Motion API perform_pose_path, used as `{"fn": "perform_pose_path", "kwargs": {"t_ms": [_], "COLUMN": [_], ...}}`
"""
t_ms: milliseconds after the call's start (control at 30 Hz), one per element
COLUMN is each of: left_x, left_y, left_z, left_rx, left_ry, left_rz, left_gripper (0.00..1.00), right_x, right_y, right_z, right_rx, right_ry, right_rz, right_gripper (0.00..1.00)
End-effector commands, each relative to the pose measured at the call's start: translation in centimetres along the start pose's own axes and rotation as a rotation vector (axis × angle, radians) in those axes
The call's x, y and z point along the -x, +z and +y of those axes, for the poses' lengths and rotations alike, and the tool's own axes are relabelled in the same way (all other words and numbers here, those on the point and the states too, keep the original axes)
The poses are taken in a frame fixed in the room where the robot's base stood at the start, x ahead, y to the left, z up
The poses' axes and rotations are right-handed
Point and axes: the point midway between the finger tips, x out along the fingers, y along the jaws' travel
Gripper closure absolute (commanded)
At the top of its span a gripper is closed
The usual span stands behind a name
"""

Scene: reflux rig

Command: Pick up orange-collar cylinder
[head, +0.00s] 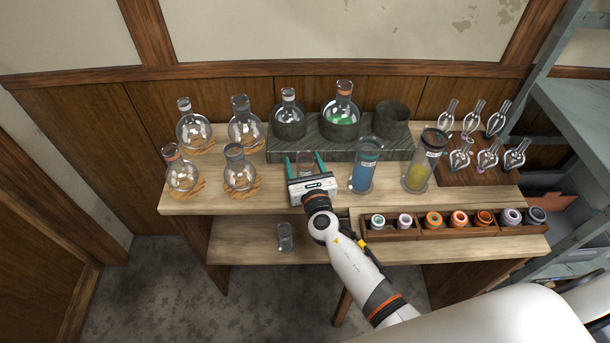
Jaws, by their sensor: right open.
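My right gripper (306,161) is over the wooden table, its two green-tipped fingers spread apart. A clear glass cylinder with a reddish-orange collar (305,158) shows between the fingers. The gripper body hides its lower part, and I cannot tell whether the fingers touch it. To the right stand a cylinder of blue liquid (364,170) with a teal collar and a cylinder of yellow liquid (421,168) with a dark brownish collar. My left gripper is not in view.
Round flasks (194,131) stand on cork rings at left. A dark stone block (325,149) behind the gripper holds two flasks and an empty pot (390,119). A wooden rack (405,233) of collars lies front right. A small glass (285,238) stands on the lower shelf.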

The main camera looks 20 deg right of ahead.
Motion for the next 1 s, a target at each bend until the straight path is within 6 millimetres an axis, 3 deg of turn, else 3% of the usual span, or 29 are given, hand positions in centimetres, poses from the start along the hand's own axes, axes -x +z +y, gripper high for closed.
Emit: {"fn": "perform_pose_path", "kwargs": {"t_ms": [300,600,633,1000], "left_x": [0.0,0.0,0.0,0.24], "left_y": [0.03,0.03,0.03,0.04], "left_z": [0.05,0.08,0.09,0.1], "left_rx": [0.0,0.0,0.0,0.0], "left_ry": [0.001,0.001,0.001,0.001], "left_rz": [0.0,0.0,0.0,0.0], "left_gripper": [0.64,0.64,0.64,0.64], "right_x": [-0.63,-0.61,-0.62,-0.62], "right_y": [0.03,0.03,-0.02,-0.39], "right_z": [-0.01,-0.01,-0.01,-0.02], "right_rx": [0.0,0.0,0.0,-0.001], "right_ry": [0.0,-0.001,-0.001,0.0], "right_rz": [-0.001,-0.001,0.0,0.0], "right_gripper": [0.37,0.86,0.88,0.89]}}
